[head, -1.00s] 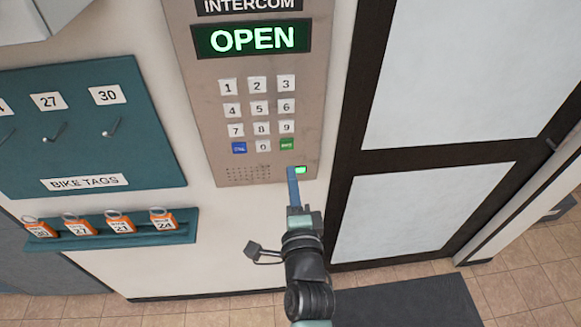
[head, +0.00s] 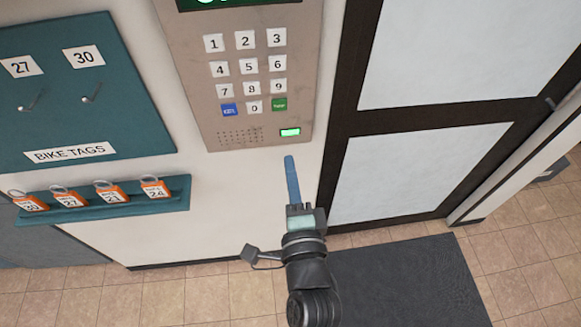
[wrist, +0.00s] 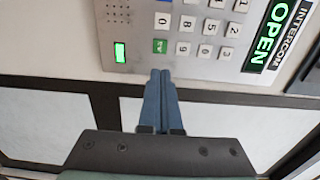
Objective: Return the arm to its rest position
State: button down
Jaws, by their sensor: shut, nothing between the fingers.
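My gripper (head: 290,160) is shut, with its blue fingers together and nothing between them. In the head view it points up and stands in front of the wall, just below the intercom panel (head: 205,110). The green-lit indicator (head: 290,132) on the panel's lower right shows just above the fingertips. In the wrist view the shut fingers (wrist: 160,73) point towards the intercom keypad. The intercom display (wrist: 264,38) reads OPEN in green there; in the head view only its lower edge shows.
A dark-framed door (head: 350,120) with pale panels is to the right. A teal bike-tag board (head: 60,120) with hooks hangs at left, above a teal shelf (head: 170,203) holding several orange tags. A dark mat (head: 420,285) lies on the tiled floor.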

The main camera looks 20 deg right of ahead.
dwell(0.3)
jog(key=w+a+r+n+t+y, duration=0.15)
jog(key=r+n, duration=0.25)
jog(key=r, duration=0.5)
jog(key=w+a+r+n+t+y, duration=0.1)
jog(key=w+a+r+n+t, duration=0.15)
jog(key=r, duration=0.65)
jog(key=w+a+r+n+t+y, duration=0.1)
jog(key=w+a+r+n, duration=0.15)
jog(key=r+n, duration=0.4)
jog(key=s+a+r+n+t, duration=0.1)
jog(key=s+a+r+n, duration=0.1)
jog(key=r, duration=0.6)
jog(key=s+a+r+n+t+y, duration=0.1)
jog(key=s+a+r+n+t, duration=0.1)
jog(key=s+r, duration=0.3)
jog(key=s+a+r+n+t, duration=0.2)
jog(key=s+a+r+n, duration=0.1)
jog(key=r, duration=0.9)
jog(key=shift+s+a+r+n, duration=0.15)
jog(key=shift+s+r+n, duration=0.3)
jog(key=shift+n, duration=0.15)
jog(key=shift+f+y, duration=0.1)
jog(key=shift+y, duration=0.15)
